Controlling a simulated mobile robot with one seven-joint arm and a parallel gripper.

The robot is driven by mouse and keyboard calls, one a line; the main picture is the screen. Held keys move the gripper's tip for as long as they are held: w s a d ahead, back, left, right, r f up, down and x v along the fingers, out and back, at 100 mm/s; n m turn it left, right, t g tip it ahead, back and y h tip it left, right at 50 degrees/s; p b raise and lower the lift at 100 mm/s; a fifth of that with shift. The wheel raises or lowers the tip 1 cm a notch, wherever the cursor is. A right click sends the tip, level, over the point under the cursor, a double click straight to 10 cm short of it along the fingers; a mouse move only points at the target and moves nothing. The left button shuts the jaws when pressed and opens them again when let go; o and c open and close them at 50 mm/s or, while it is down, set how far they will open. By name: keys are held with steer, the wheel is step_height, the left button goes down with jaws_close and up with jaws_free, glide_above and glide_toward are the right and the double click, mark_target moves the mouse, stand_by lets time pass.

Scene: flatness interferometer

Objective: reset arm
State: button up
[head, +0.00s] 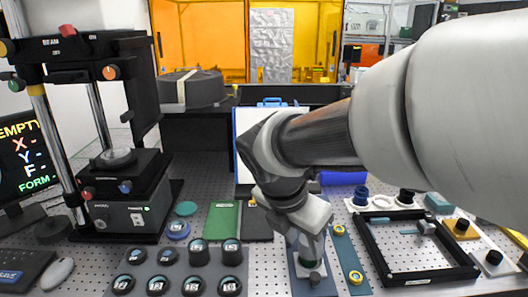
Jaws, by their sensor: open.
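My arm reaches in from the right in the head view and bends down at the wrist. My gripper (307,248) points down, low over a blue-grey plate (301,288) at the front middle of the bench. Its jaws are open. A small dark green and black round piece (309,264) stands on that plate right at the fingertips. I cannot tell whether the fingers touch it. My wrist and forearm hide part of the bench behind.
The interferometer (128,215) stands at left beside a monitor (22,160). Several numbered black round pieces (193,286) sit in front. A black frame (438,275) lies at right, with small parts behind it. A green pad (222,218) lies left of my gripper.

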steer(key=s+d+r+m+t+y+p, duration=0.1)
steer(key=s+r+m, duration=0.4)
steer(key=m, duration=0.8)
steer(key=s+d+r+m+t+y+p, duration=0.1)
steer(key=s+d+r+m+p, duration=0.3)
steer(key=m, duration=1)
step_height(320, 180, up, 3)
steer(key=s+y+p, duration=0.1)
steer(key=p, duration=0.1)
steer(key=shift+f+p, duration=0.2)
steer(key=shift+p, duration=0.1)
steer(key=shift+d, duration=0.1)
